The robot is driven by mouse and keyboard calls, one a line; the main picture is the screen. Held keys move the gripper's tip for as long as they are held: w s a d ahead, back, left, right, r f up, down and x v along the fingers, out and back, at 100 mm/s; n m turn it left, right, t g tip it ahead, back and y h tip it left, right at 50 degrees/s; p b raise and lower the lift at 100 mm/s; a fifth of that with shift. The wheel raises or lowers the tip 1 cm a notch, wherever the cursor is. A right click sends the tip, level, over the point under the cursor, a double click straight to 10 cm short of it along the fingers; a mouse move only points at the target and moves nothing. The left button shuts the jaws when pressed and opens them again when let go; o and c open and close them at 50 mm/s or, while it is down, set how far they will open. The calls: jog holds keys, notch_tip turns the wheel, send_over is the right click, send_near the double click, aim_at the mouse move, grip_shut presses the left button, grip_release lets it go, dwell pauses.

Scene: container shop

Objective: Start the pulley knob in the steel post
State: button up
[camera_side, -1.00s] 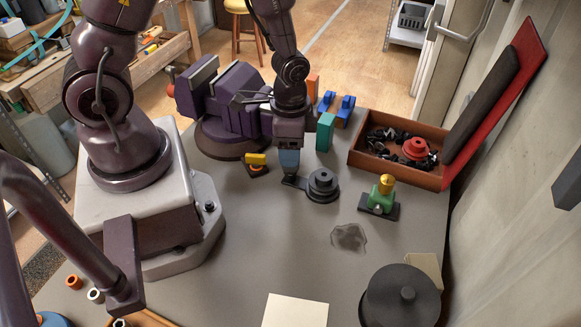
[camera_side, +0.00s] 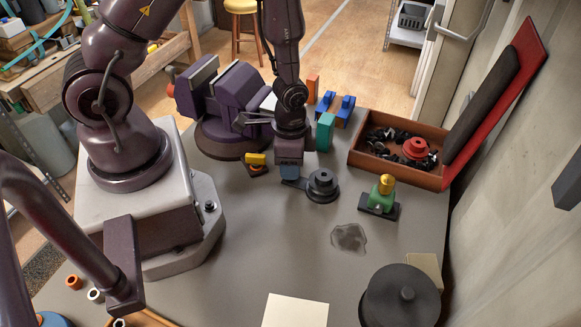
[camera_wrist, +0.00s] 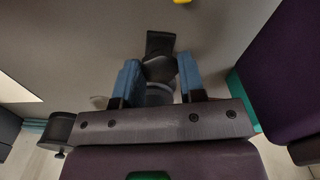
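A dark round stepped piece (camera_side: 322,186) with a small hub on top stands on the bench in the side view. A flat dark plate (camera_wrist: 160,43) lies to its left. My gripper (camera_side: 290,172) is low over this plate, just left of the stepped piece. In the wrist view its blue fingers (camera_wrist: 159,70) stand apart, with a dark grey round piece (camera_wrist: 161,68) in the gap. I cannot tell whether they touch it. A lighter grey round shape shows behind it. I cannot tell for sure which part is the pulley knob or the steel post.
A teal block (camera_side: 325,132) and a purple vise (camera_side: 236,110) stand close behind my gripper. A parts tray (camera_side: 446,176) is at the back right. A large dark disc (camera_side: 400,300) is at the front.

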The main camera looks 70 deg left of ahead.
jog(key=shift+r, duration=2.5)
jog(key=shift+w+d+r, duration=0.1)
jog(key=shift+w+d, duration=2.45)
jog(key=shift+f, duration=1.25)
jog(key=m, duration=0.3)
jog(key=shift+m, duration=0.4)
jog(key=m, duration=0.4)
jog(key=shift+m, duration=0.4)
jog(key=m, duration=0.7)
jog(key=shift+m, duration=0.4)
jog(key=o, duration=1)
